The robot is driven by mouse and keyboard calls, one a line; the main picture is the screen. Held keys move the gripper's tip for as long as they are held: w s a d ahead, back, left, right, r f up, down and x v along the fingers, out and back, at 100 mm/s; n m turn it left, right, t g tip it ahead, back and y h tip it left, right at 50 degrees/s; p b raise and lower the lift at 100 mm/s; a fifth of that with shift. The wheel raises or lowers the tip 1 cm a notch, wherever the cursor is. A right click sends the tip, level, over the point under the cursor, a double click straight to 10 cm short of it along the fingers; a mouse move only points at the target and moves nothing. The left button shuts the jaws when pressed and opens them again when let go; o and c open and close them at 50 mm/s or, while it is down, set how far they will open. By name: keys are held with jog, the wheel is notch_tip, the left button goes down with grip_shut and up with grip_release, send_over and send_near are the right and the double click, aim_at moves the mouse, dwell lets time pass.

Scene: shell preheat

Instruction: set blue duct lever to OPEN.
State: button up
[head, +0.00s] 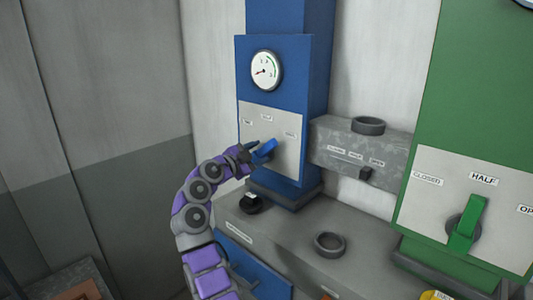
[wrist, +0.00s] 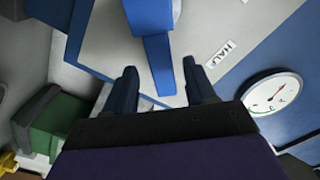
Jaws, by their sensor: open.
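The blue duct lever (head: 265,150) is on a pale plate on the blue duct's front. In the head view it slants up to the right, toward the right-hand label (head: 290,136), whose text is too small to read. My gripper (head: 248,154) is at the lever, hiding its lower left part. In the wrist view the lever (wrist: 160,62) reaches down between the two fingertips of my open gripper (wrist: 162,82), with a gap on each side. The HALF label (wrist: 222,53) lies to its right there.
A round gauge (head: 266,70) is above the plate. To the right are a grey box (head: 345,145) with a small slider and a green duct (head: 480,80) whose green lever (head: 467,223) is near HALF. A grey ledge (head: 285,240) with a dark ring (head: 329,245) is below.

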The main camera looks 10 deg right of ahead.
jog(key=b+v, duration=0.1)
jog(key=v, duration=1)
jog(key=shift+a+b, duration=0.3)
jog(key=shift+b, duration=0.1)
jog(key=shift+w, duration=0.1)
